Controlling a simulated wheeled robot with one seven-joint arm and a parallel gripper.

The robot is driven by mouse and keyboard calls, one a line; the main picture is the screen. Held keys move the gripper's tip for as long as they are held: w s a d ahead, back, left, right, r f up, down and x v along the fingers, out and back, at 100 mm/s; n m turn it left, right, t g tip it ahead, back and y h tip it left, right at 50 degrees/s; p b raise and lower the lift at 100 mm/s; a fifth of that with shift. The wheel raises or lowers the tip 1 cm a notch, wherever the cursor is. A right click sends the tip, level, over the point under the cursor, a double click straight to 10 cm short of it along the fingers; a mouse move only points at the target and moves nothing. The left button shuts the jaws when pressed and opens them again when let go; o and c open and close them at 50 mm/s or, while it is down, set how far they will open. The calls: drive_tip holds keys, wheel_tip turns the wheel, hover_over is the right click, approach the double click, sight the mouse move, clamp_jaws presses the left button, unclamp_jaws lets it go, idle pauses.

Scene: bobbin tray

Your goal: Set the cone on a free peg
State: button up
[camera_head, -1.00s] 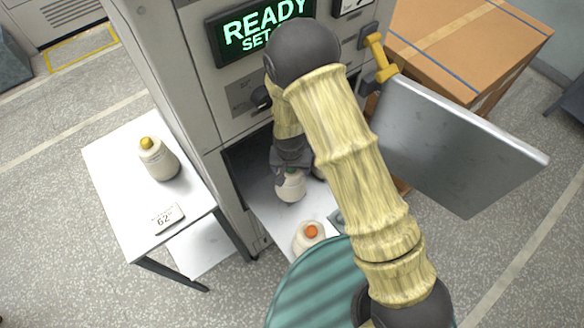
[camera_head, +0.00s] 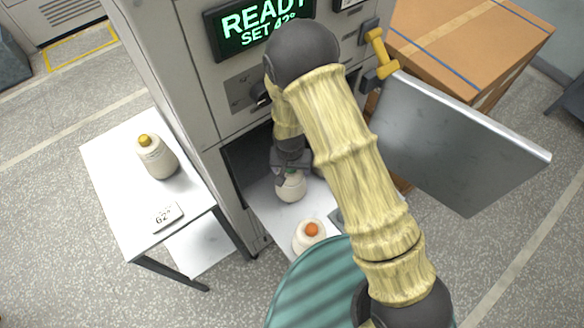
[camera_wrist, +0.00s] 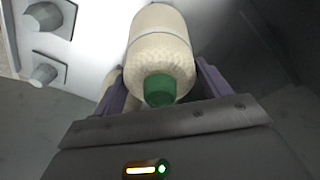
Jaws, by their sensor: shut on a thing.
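My gripper (camera_head: 290,167) is inside the open lower bay of the grey cabinet. It is shut on a cream cone with a green tip (camera_head: 290,188). In the wrist view, the purple fingers of my gripper (camera_wrist: 159,72) stand on either side of this cone (camera_wrist: 160,50), its green tip toward the camera. Another cream cone with an orange tip (camera_head: 309,235) stands on the white tray (camera_head: 268,207) near the bay's front. The held cone's base is hidden.
A side table (camera_head: 112,168) at the left holds a cream cone with a yellow tip (camera_head: 157,157) and a small card (camera_head: 167,217). The cabinet's door (camera_head: 455,140) hangs open at the right. A teal striped round surface (camera_head: 318,288) lies in front. A cardboard box (camera_head: 470,40) stands behind the door.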

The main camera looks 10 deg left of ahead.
drive_tip(key=shift+f, duration=0.15)
drive_tip(key=o, duration=1.6)
drive_tip(key=r+b, duration=0.1)
drive_tip(key=r, duration=0.4)
drive_tip(key=s+r, duration=0.1)
drive_tip(key=r, duration=0.5)
drive_tip(key=s+r+b, duration=0.1)
drive_tip(key=r, duration=0.5)
drive_tip(key=shift+d+r+b, duration=0.15)
drive_tip(key=shift+r+b, duration=0.05)
drive_tip(key=shift+b, duration=0.1)
drive_tip(key=shift+m+t, duration=0.6)
drive_tip(key=shift+m, duration=0.1)
drive_tip(key=s+d+r, duration=0.1)
drive_tip(key=d+r, duration=0.1)
drive_tip(key=d, duration=0.6)
drive_tip(key=s+d+r, duration=0.2)
drive_tip(key=d, duration=0.7)
drive_tip(key=s+d+r, duration=0.1)
drive_tip(key=s+d, duration=0.1)
drive_tip(key=d, duration=0.6)
drive_tip(key=shift+s+d+r, duration=0.1)
drive_tip(key=shift+d+r, duration=0.25)
drive_tip(key=shift+r, duration=0.05)
